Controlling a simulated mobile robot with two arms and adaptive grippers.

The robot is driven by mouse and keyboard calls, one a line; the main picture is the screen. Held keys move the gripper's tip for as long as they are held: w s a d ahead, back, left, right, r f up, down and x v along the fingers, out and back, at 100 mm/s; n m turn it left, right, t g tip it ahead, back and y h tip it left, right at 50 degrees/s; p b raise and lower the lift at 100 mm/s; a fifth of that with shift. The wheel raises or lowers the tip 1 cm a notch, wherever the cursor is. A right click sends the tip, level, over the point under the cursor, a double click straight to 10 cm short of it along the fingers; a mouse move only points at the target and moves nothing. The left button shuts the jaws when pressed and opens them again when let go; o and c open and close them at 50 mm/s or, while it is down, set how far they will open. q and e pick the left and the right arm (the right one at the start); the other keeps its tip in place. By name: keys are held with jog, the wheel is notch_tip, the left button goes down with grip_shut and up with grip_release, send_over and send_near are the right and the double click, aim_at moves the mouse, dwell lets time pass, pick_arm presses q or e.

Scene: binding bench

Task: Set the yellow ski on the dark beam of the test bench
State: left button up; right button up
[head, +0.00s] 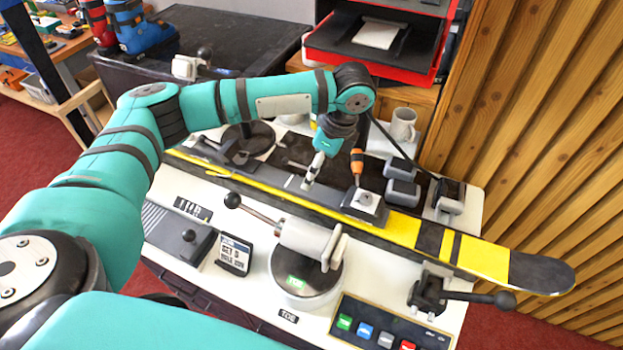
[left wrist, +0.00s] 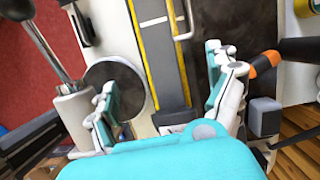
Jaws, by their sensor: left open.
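The yellow and black ski (head: 485,257) lies lengthwise along the white test bench (head: 395,300). Its dark rounded tip overhangs the bench's right end. A dark strip along the ski's near edge looks like the dark beam (head: 385,243); the ski hides most of it, and I cannot tell whether they touch. My left gripper (head: 313,170) is over the ski's middle, pointing down, open and empty. In the left wrist view the open fingers (left wrist: 165,100) stand on either side of the ski's grey, yellow-edged middle (left wrist: 166,62). My right gripper is not in view.
An orange-handled screwdriver (head: 357,162) stands just right of the left gripper. A grey block with a white top (head: 366,202) sits at the ski's middle. A wooden slatted wall is at right.

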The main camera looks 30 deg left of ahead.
pick_arm(q)
jog(key=shift+b+v, duration=0.3)
jog(key=shift+v, duration=2.3)
jog(key=shift+r, duration=0.1)
